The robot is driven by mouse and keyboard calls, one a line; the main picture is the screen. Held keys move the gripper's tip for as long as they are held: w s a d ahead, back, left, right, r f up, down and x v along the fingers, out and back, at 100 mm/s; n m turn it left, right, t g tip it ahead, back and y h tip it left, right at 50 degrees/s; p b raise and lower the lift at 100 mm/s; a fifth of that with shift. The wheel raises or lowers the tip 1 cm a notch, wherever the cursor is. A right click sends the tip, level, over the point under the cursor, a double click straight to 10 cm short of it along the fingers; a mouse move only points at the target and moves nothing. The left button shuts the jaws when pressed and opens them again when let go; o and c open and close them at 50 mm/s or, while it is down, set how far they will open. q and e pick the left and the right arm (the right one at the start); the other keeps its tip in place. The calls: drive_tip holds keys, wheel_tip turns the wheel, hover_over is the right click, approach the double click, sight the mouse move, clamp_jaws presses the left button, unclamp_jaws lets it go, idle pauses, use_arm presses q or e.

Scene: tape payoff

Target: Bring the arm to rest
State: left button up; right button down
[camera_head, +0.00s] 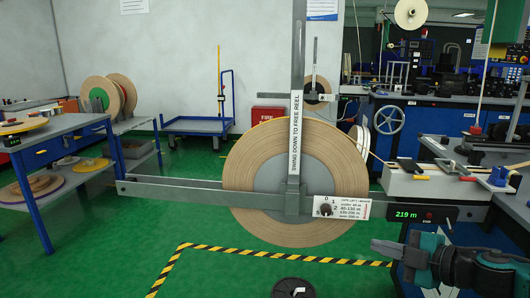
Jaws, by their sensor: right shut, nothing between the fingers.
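A grey upright arm (298,60) with a white label reading "SWING DOWN TO FREE REEL" (295,135) stands vertical in front of a large tan tape reel (248,150). Its foot meets a long grey horizontal beam (170,189) at the reel's centre. A small dark knob (326,208) sits on a white marked plate (352,209) right of that foot. My right gripper (378,246) is low at the right, shut and empty, pointing left. It is apart from the upright arm and the knob. My left gripper is out of view.
A lit display (408,215) reads 219 m, below a light-topped unit (405,183) at the right. A table with reels (60,125) stands left, a blue cart (195,125) behind. Yellow-black tape (270,257) marks the green floor; a dark round object (293,288) lies at the bottom.

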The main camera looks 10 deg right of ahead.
drive_tip(key=s+a+f+m, duration=0.3)
drive_tip(key=a+f+m, duration=0.1)
drive_tip(key=a+f, duration=0.25)
drive_tip(key=s+a+f+m, duration=0.4)
drive_tip(key=a+f, duration=0.1)
drive_tip(key=a, duration=0.2)
drive_tip(key=s+a+f+m+g+h, duration=0.2)
drive_tip(key=s+a+f+m+h, duration=0.2)
drive_tip(key=s+f+m, duration=0.4)
use_arm(q)
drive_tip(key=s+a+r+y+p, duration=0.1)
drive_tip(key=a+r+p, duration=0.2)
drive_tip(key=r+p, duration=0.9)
drive_tip(key=p, duration=0.5)
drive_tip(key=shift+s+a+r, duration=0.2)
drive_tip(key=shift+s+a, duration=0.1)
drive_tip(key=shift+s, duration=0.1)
use_arm(e)
drive_tip(key=s+d+r, duration=0.1)
drive_tip(key=s+r, duration=0.1)
drive_tip(key=r, duration=0.4)
drive_tip(key=s+d+r+h, duration=0.1)
drive_tip(key=d+r, duration=0.1)
drive_tip(key=r, duration=0.4)
drive_tip(key=shift+s+r, duration=0.3)
drive_tip(key=shift+s, duration=0.05)
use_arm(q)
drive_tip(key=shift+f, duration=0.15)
use_arm(e)
drive_tip(key=shift+d, duration=0.1)
